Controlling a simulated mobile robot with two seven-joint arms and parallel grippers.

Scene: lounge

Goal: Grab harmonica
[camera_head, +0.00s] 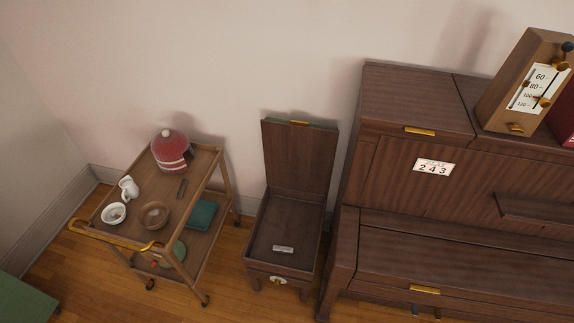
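A small silver-grey harmonica (283,249) lies on the bottom inside the open storage bench (291,222), near its front wall. The bench is dark brown wood. Its lid (298,160) stands upright at the back, with a brass-coloured handle at the top edge. Neither of my grippers shows in the head view.
A wooden trolley (211,172) stands left of the bench, bearing a red cosy-covered pot (171,152), a white jug (129,188), a white cup (113,213) and a brown bowl (154,215). An upright piano (450,262) stands close on the right, with a metronome (497,93) on top.

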